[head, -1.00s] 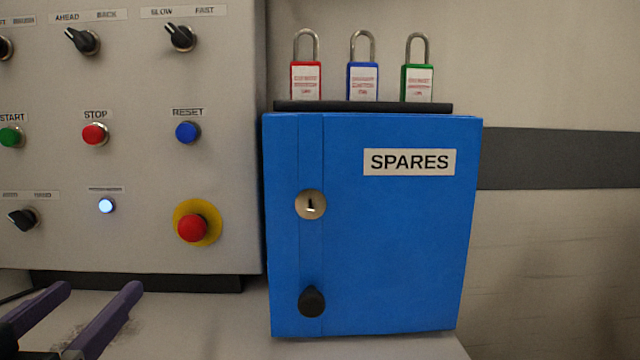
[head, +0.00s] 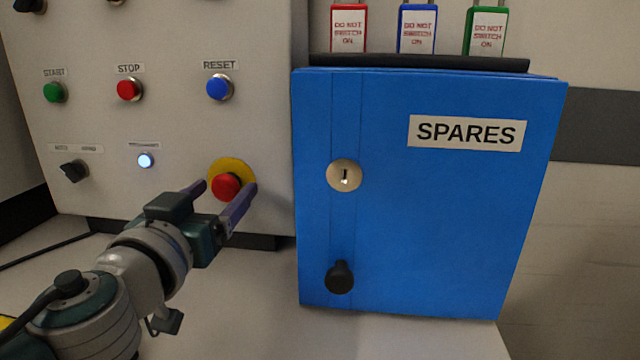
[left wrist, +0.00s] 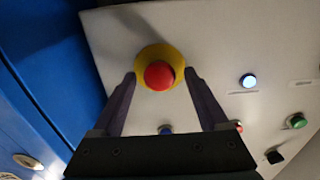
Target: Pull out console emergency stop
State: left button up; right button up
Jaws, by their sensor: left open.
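The console emergency stop (head: 226,187) is a red mushroom button on a yellow round plate, low on the right of the grey console panel. It also shows in the left wrist view (left wrist: 158,75), at the upper middle between the fingers. My left gripper (head: 226,190) is open, with its two purple fingers on either side of the red button. In the left wrist view my left gripper (left wrist: 160,82) has a gap between each finger and the red head. I cannot tell how deep the fingertips reach. My right gripper is not in view.
The blue SPARES cabinet (head: 430,220) stands close to the right, with a black knob (head: 339,277). The red stop button (head: 130,89), blue reset button (head: 219,87), lit white lamp (head: 145,160) and black selector (head: 74,171) are nearby on the panel.

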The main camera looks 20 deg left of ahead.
pick_arm(q)
jog(key=shift+w, duration=0.15)
grip_shut()
dwell(0.6)
dwell(0.8)
